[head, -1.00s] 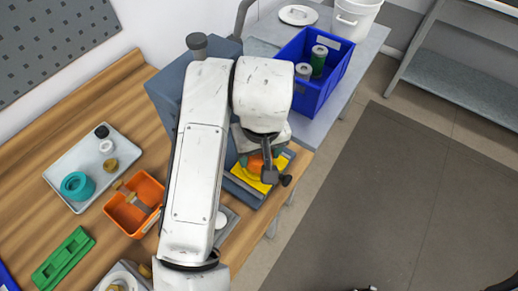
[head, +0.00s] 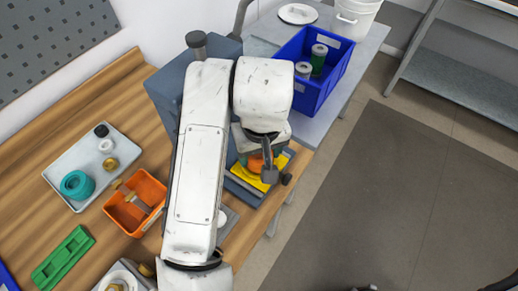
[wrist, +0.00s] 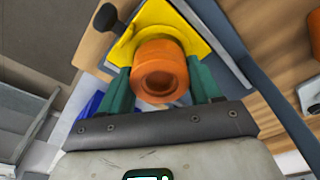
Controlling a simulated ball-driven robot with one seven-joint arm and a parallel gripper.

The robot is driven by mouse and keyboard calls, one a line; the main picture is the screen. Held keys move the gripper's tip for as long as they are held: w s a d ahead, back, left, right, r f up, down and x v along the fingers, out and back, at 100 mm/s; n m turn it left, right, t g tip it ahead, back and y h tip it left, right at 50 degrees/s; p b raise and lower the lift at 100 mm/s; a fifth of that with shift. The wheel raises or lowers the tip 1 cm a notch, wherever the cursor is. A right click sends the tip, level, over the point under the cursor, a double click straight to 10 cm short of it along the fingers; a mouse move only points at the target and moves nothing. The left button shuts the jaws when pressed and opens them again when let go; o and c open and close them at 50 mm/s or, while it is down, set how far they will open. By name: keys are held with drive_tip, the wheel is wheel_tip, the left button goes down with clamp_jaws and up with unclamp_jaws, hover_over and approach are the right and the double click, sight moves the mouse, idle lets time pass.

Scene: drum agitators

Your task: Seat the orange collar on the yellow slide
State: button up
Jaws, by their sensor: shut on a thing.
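The orange collar (wrist: 160,70) is a short round ring with a hole. It sits between the two green fingers of my gripper (wrist: 160,84) in the wrist view, and my gripper is shut on it. The yellow slide (wrist: 158,18) is a flat plate right behind the collar. In the head view the collar (head: 257,162) shows partly under my wrist, over the yellow slide (head: 268,182). My arm hides much of both. I cannot tell whether the collar touches the slide or is a little above it.
A dark knob (head: 286,179) sticks out beside the slide. A blue crate (head: 318,95) with cylinders stands behind. An orange bin (head: 152,190), a grey tray (head: 62,160) with small parts and a green holder (head: 62,257) lie on the wooden bench at left.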

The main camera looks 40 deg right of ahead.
drive_tip(key=shift+f+b, duration=0.4)
drive_tip(key=shift+f, duration=0.25)
idle(0.4)
idle(0.4)
drive_tip(key=o, duration=1.3)
drive_tip(key=shift+r, duration=0.1)
drive_tip(key=r, duration=0.3)
drive_tip(key=s+r+p, duration=0.1)
drive_tip(key=r, duration=0.6)
drive_tip(key=shift+s+a+r+p, duration=0.15)
drive_tip(key=shift+a+r+p, duration=0.05)
drive_tip(key=shift+r+p, duration=0.1)
drive_tip(key=shift+f, duration=0.1)
